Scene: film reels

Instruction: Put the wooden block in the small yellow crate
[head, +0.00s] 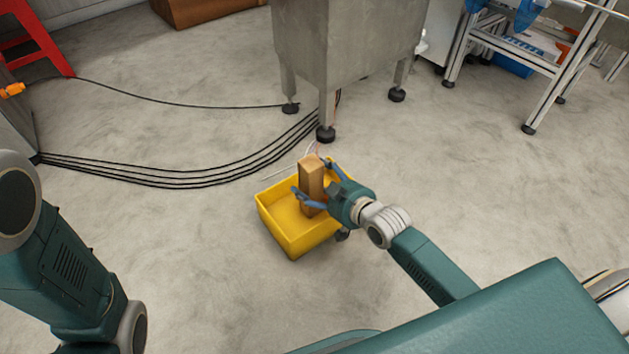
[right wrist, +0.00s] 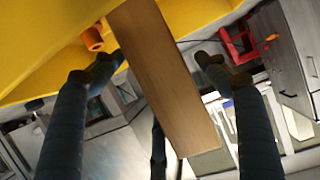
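The wooden block (head: 312,183) is a long tan bar, standing roughly upright in the small yellow crate (head: 271,228) in the head view. Its lower end is partly hidden, so I cannot tell whether it touches the crate floor. My right gripper (head: 313,181) has its fingers spread on either side of the block. In the right wrist view, the block (right wrist: 165,85) runs between the fingertips (right wrist: 160,68); the left finger is close to or touching it, and a gap shows at the right finger. My left gripper is outside the frames; only my left arm shows.
A grey metal cabinet (head: 348,50) on legs stands just behind the crate. Black cables (head: 180,181) run along the floor to it. A metal-framed table (head: 545,62) is at the upper right, a red stool (head: 35,42) at the upper left.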

